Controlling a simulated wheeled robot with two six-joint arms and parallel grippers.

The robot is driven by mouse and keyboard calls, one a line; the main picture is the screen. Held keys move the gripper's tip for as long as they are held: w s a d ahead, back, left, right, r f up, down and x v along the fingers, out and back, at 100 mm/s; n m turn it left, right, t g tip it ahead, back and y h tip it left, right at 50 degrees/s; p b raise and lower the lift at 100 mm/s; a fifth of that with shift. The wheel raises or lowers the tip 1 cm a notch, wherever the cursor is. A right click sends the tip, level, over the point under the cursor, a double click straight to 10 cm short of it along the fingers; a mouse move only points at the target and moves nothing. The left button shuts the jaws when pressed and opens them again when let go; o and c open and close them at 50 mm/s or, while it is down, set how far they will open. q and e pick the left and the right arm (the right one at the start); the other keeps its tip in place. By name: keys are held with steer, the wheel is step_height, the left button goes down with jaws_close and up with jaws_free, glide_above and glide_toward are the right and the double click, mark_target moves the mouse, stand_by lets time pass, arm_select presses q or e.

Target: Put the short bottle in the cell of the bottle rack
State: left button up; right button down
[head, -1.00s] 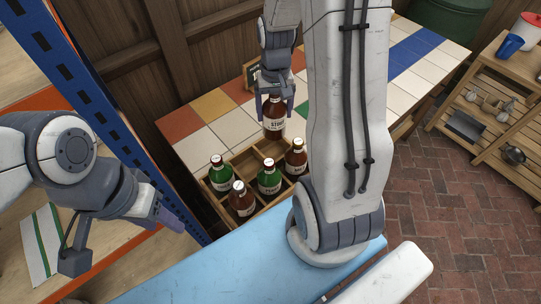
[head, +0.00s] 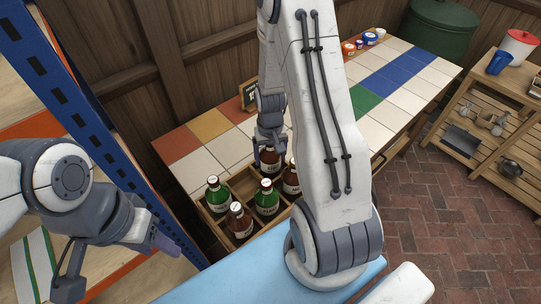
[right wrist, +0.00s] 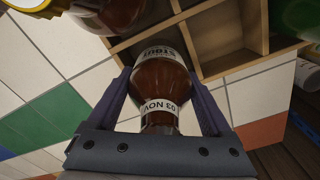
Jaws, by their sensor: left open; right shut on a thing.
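My right gripper (head: 268,150) is shut on a brown bottle (head: 270,161) with a white "STOUT" label, held upright at the far right part of the wooden bottle rack (head: 248,178). In the right wrist view the bottle (right wrist: 163,80) lies between both fingers, its base beside the rack's dividers (right wrist: 228,62). Whether its base is inside a cell is hidden. The rack holds two green bottles (head: 216,195) and two brown bottles (head: 239,222); a cell between them looks empty. My left gripper (head: 166,240) is open and empty, left of the rack.
The tiled counter (head: 385,128) is mostly clear right of my right arm. A small chalkboard sign (head: 249,95) stands behind the gripper. A blue shelf post (head: 75,100) rises at left. Small pots (head: 360,44) stand at the counter's far end.

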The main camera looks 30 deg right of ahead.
steer(key=shift+f, duration=0.15)
jaws_free()
